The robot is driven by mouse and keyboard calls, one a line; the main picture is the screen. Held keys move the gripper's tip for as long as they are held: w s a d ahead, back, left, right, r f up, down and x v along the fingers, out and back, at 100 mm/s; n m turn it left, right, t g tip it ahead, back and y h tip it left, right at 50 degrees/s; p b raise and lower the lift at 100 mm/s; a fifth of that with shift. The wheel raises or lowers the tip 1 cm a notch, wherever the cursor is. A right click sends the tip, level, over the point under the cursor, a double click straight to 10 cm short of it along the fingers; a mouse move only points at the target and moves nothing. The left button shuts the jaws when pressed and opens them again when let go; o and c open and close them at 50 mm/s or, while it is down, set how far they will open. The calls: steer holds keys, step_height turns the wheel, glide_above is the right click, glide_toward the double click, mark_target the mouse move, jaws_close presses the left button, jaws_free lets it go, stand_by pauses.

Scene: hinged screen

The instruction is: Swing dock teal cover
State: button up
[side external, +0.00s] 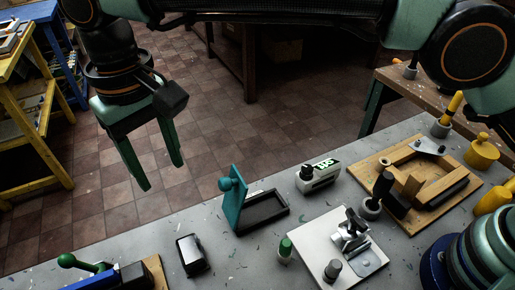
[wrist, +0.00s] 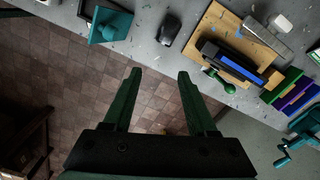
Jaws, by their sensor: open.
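The teal cover (side external: 238,197) stands upright at the left end of a dark shallow dock (side external: 265,211) on the grey table. A round teal knob sticks out from the cover's left face. In the wrist view the teal cover (wrist: 112,24) is at the upper left, beside the partly cut-off dock. My gripper (side external: 163,178) is open and empty, with two green fingers pointing down. It is left of the cover and apart from it, and appears to be beyond the table's edge.
A black mouse-like object (side external: 191,255) lies left of the dock. A white device with a green display (side external: 319,177) stands right of it. A white plate with a metal clamp (side external: 338,248) and a green-capped cylinder (side external: 285,248) are in front. Wooden boards with fixtures flank the table.

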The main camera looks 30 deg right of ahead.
steer(key=shift+d, duration=0.1)
steer(key=c, duration=0.6)
steer(key=shift+w+d+r+m, duration=0.15)
steer(key=shift+d+m, duration=0.15)
steer(key=shift+m, duration=0.2)
jaws_close()
steer(key=d+m, duration=1.6)
steer(key=m, duration=0.5)
step_height(320, 180, down, 10)
steer(key=shift+a+r, duration=0.4)
steer(key=shift+a, duration=0.4)
steer(key=shift+a+r, duration=0.35)
steer(key=shift+a, duration=0.45)
